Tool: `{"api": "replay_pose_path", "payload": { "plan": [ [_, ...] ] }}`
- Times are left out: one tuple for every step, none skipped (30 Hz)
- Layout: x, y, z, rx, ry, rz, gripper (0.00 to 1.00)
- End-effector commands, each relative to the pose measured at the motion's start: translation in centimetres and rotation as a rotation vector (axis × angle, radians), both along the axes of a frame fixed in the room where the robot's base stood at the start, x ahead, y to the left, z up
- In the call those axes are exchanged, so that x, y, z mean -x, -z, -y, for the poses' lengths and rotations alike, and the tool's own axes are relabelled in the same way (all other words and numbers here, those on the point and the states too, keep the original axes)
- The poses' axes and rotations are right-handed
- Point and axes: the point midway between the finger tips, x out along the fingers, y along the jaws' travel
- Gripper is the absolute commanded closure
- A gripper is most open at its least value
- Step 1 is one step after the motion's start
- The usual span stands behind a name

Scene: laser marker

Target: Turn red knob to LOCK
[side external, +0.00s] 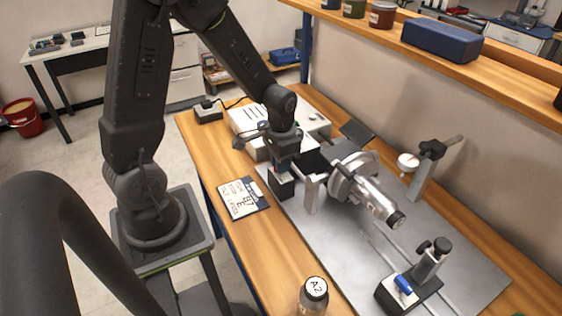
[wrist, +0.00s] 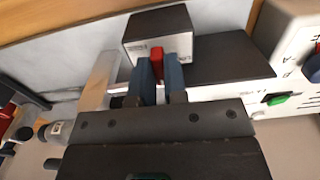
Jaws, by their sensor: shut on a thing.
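Most of the knob is hidden between the fingers. In the side external view my gripper (side external: 284,165) reaches down at the black block (side external: 282,187), at the left edge of the metal plate. The knob cannot be made out there, and I cannot tell which mark it points at.
A pale upright bracket (side external: 313,192) and the silver rotary chuck (side external: 352,178) stand close to the right of my gripper. A white box (side external: 246,122) lies behind. A card (side external: 242,198) lies to the left, and a jar (side external: 313,293) stands at the front.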

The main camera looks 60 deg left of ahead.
Motion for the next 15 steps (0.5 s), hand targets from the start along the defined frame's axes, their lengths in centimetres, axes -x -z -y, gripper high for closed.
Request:
{"api": "replay_pose_path", "payload": {
  "plan": [
    [-0.09, -0.13, -0.01, 0.0, -0.009, 0.003, 1.0],
    [-0.09, -0.13, -0.01, 0.0, -0.014, 0.003, 1.0],
    [-0.09, -0.13, -0.01, 0.0, -0.019, 0.003, 1.0],
    [-0.1, -0.13, -0.01, 0.0, -0.023, 0.003, 1.0],
    [-0.1, -0.13, -0.01, 0.0, -0.026, 0.003, 1.0],
    [-0.1, -0.13, -0.01, 0.0, -0.028, 0.003, 1.0],
    [-0.1, -0.13, -0.01, 0.0, -0.03, 0.003, 1.0],
    [-0.1, -0.14, -0.01, 0.0, -0.03, 0.003, 1.0],
    [-0.1, -0.14, -0.01, 0.0, -0.031, 0.003, 1.0],
    [-0.1, -0.14, -0.01, 0.0, -0.032, 0.003, 1.0],
    [-0.1, -0.14, -0.01, 0.0, -0.032, 0.003, 1.0],
    [-0.1, -0.14, -0.01, 0.0, -0.032, 0.003, 1.0],
    [-0.1, -0.14, -0.01, 0.0, -0.032, 0.003, 1.0],
    [-0.11, -0.14, -0.01, 0.0, -0.032, 0.003, 1.0],
    [-0.11, -0.14, -0.01, 0.0, -0.032, 0.003, 1.0]
  ]
}}
